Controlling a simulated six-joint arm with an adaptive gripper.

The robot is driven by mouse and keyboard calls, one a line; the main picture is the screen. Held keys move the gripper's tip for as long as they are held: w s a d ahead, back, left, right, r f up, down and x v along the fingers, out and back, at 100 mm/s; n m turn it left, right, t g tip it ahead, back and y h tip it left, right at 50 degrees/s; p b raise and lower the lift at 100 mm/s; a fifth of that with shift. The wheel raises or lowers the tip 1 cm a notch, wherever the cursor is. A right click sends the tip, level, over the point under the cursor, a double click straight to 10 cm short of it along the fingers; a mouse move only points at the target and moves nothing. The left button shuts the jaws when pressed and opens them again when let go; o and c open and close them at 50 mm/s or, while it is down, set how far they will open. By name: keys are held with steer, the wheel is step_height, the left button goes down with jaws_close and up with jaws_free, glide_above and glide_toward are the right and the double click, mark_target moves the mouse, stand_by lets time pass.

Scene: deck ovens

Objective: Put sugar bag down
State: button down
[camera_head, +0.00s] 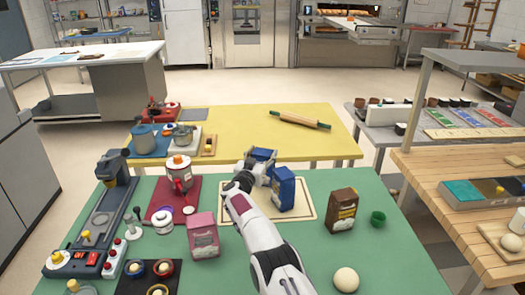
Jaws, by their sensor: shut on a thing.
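My gripper (266,170) reaches in from the bottom middle over the green table (340,255). It is shut on a blue bag (284,190), which I take to be the sugar bag; its label cannot be read. The bag is upright over the cream board (305,211). Whether its base touches the board cannot be told. The fingertips are partly hidden by the bag and my wrist. A pink bag (203,238) and a brown bag (342,210) stand on the green table to the left and right.
A white ball (346,280) and a green cup (378,218) are at the right. A red mat (190,187) with a jar and a dark machine (100,215) fill the left. A rolling pin (300,119) lies on the yellow table (250,120) behind. The green table's front right is mostly clear.

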steer(key=shift+r, duration=0.15)
stand_by(0.3)
steer(key=c, duration=1.1)
jaws_free()
steer(key=shift+f, duration=0.3)
steer(key=shift+r, duration=0.15)
steer(key=shift+v, duration=0.8)
steer(key=shift+s+a, duration=0.25)
steer(key=shift+s, duration=0.3)
step_height(320, 180, up, 7)
